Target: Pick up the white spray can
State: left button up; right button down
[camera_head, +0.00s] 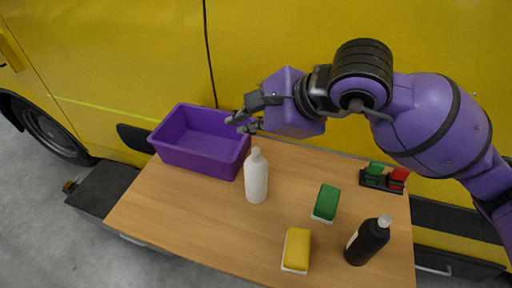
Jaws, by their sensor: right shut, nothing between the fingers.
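The white spray can (256,180) stands upright on the wooden table, just right of the purple bin. Its whole front shows and nothing touches it. My right gripper (237,126) comes in from the right, above the table's back edge. Its fingers point left, over the bin's back right corner and above and behind the can. It is shut and holds nothing. My left gripper is not in view.
A purple bin (168,155) stands at the table's back left. A green sponge (327,201), a yellow sponge (297,247) and a black bottle (368,242) stand to the right. A dark holder (372,184) with green and red items sits at the back right. The front left is clear.

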aim_at(256, 178)
jog(key=k+l, duration=0.2)
jog(key=l, duration=0.2)
jog(key=k+l, duration=0.2)
jog(key=l, duration=0.2)
jog(key=k+l, duration=0.2)
jog(key=l, duration=0.2)
